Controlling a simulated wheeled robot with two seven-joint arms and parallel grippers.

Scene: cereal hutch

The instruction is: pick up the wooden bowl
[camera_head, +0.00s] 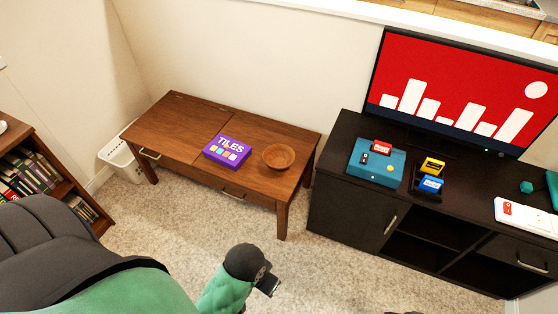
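The wooden bowl (278,156) stands upright on the right end of the brown wooden coffee table (184,114). It looks empty, and nothing touches it from above. My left arm comes in from the lower left, and its dark end, with what looks like my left gripper (268,285), is over the carpet in front of the table. It is well apart from the bowl. Its fingers are too small and dark to tell open from shut.
A purple Tiles box (227,150) lies just left of the bowl. A black cabinet (345,202) with a screen (462,88) and small boxes stands to the right. A bookshelf (52,180) and white bin (120,155) are at left. Carpet (320,275) in front is clear.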

